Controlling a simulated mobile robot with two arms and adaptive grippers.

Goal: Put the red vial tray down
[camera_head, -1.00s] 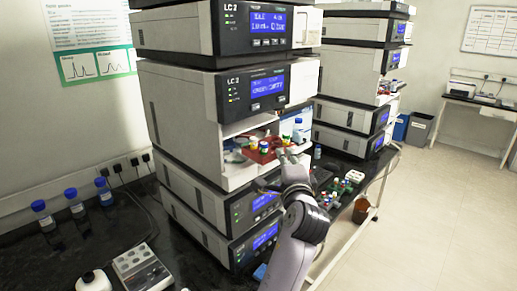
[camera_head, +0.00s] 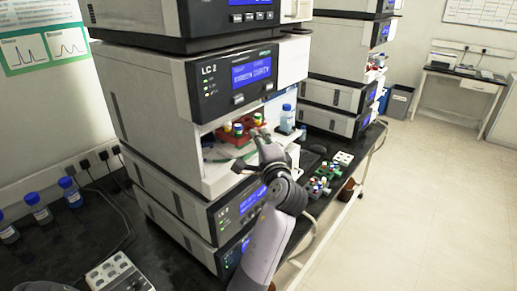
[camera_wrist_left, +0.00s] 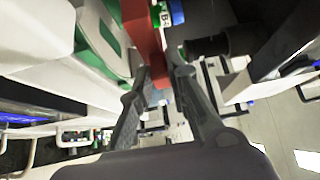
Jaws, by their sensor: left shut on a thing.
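The red vial tray (camera_head: 232,137), carrying several vials with coloured caps, is at the open compartment (camera_head: 212,178) of the LC 2 stack. My left gripper (camera_head: 262,138) is shut on the tray's near right end. In the left wrist view the red tray (camera_wrist_left: 143,38) runs up from between the fingers of my left gripper (camera_wrist_left: 163,76). I cannot tell whether the tray touches the compartment floor. My right gripper is not in view.
A blue-capped bottle (camera_head: 287,118) stands just right of the tray. The LC 2 unit (camera_head: 205,85) overhangs the compartment. Coloured vial racks (camera_head: 322,180) lie on the black bench to the right. Blue-capped bottles (camera_head: 38,208) stand at the left.

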